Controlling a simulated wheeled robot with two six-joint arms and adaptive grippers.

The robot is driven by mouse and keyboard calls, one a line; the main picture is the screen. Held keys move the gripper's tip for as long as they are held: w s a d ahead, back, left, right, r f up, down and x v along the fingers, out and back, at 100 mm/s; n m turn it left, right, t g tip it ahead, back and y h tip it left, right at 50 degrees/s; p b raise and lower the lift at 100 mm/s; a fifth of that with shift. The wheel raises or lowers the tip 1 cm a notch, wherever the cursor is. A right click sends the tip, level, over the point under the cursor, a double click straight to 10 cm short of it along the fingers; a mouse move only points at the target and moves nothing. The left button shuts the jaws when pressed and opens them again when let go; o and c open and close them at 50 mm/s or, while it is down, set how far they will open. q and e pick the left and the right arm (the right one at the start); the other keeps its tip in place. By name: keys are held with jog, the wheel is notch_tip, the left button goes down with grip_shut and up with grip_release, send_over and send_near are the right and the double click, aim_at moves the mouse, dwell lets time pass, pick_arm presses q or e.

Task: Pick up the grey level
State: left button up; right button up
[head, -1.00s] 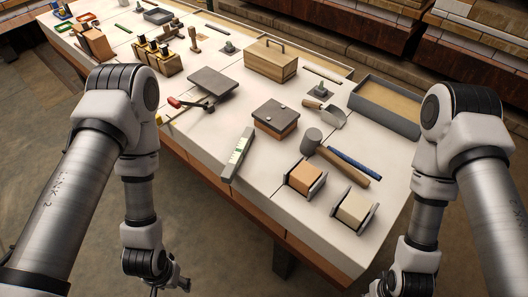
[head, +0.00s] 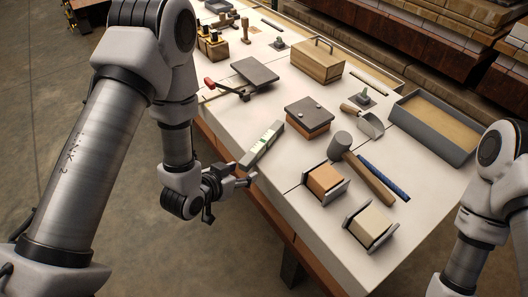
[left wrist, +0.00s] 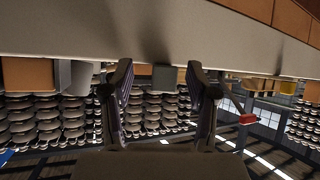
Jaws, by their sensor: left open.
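The grey level (head: 262,144) lies near the table's front edge, its near end at that edge, with pale green vials along its top face. My left gripper (head: 247,178) is open and empty just off the near end of the level, with a small gap between them. In the left wrist view, the two fingers of this gripper (left wrist: 160,82) stand apart, and a grey block end that looks like the level (left wrist: 165,77) shows between them, farther off. My right arm is at the lower right of the head view, with its gripper out of the picture.
A lidded brick-coloured block (head: 308,118) stands right of the level, with a mallet (head: 365,172) and two held blocks (head: 325,180) (head: 371,225) farther right. A dark plate (head: 255,72) and a red-handled tool (head: 224,88) lie behind. The table edge (head: 262,192) is close to my left gripper.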

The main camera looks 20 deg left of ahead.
pick_arm(q)
jog(key=t+b, duration=0.2)
send_near(262, 142)
jog(key=shift+w+a+f+h, duration=0.1)
jog(key=shift+w+h, duration=0.2)
jog(key=shift+w, duration=0.9)
jog(key=x, duration=0.4)
jog(key=p+x, duration=0.1)
jog(key=x, duration=0.2)
jog(key=shift+s+f, duration=0.1)
jog(key=shift+f, duration=0.3)
grip_shut()
pick_arm(e)
notch_tip(262, 142, down, 2)
jog(key=shift+f, duration=0.15)
